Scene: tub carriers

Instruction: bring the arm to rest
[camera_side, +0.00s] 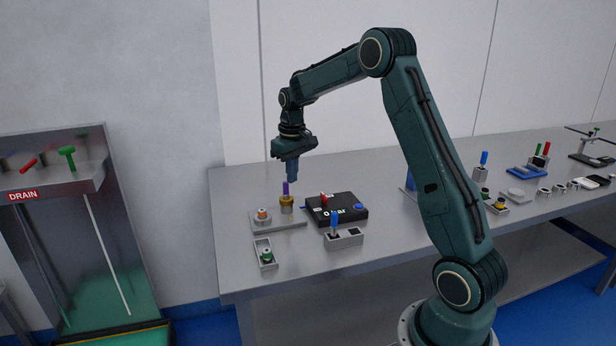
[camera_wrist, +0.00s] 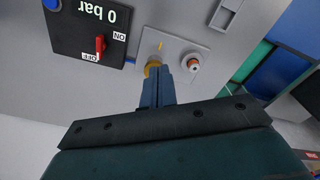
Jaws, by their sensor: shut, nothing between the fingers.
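My gripper (camera_side: 292,180) is shut and empty. It points down above the left part of the bench (camera_side: 235,205), with the arm bent over from the right. The purple pin is not visible there.
A black box reading 0 bar (camera_side: 350,213) with a red switch (camera_wrist: 100,44) stands right of the fitting. A grey plate (camera_side: 290,226) carries an orange-and-white part (camera_side: 263,214). Small holders with a green part (camera_side: 266,256) and a blue handle (camera_side: 334,220) stand in front.

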